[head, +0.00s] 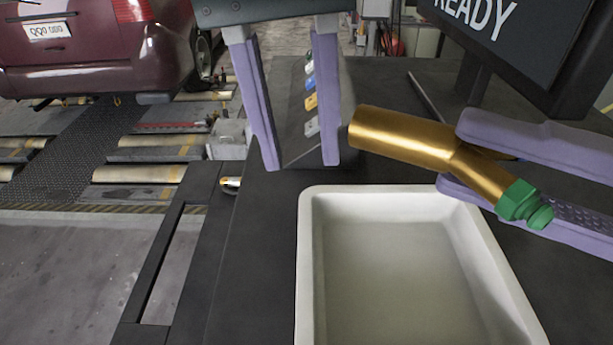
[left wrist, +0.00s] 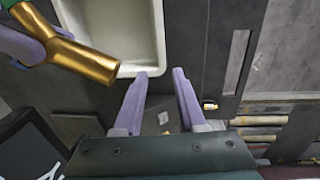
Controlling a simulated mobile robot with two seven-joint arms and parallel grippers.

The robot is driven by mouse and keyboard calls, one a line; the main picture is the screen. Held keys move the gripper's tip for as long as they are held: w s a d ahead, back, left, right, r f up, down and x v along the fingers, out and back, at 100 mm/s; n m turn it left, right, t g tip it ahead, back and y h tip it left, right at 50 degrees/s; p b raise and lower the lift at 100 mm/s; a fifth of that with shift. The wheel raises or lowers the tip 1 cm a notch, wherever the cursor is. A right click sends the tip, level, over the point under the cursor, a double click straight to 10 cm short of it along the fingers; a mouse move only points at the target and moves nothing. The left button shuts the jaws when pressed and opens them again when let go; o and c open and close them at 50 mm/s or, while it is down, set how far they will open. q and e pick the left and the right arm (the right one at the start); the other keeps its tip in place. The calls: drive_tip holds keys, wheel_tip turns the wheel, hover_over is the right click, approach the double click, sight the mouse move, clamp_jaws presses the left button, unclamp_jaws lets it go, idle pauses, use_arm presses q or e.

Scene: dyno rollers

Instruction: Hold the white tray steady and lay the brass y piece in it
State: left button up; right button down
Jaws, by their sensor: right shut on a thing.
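The white tray (head: 388,190) lies on the dark tabletop. Its visible inside is empty, and its near end is cut off. My right gripper (head: 455,157) is shut on the brass y piece (head: 400,136), above and beyond the tray's far right corner. The piece is tilted, with its wide brass end to the left and a green fitting (head: 520,202) at its lower right end. My left gripper (head: 303,165) is open and empty near the tray's far left corner. In the left wrist view its fingers (left wrist: 160,72) point toward the tray's rim (left wrist: 128,70), apparently apart from it.
A dark screen reading READY (head: 520,40) stands at the back right. A panel with coloured parts (head: 311,100) shows behind my left fingers. A small metal fitting (head: 230,184) is at the table's left edge. A maroon car (head: 95,45) and floor rollers (head: 140,174) are beyond.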

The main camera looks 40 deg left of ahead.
sight(310, 207)
use_arm(q)
drive_tip(key=f, duration=0.7)
drive_tip(key=shift+w+d+f, duration=0.15)
drive_tip(key=shift+w+d, duration=0.1)
drive_tip(key=shift+d, duration=0.1)
drive_tip(key=shift+c, duration=0.4)
clamp_jaws()
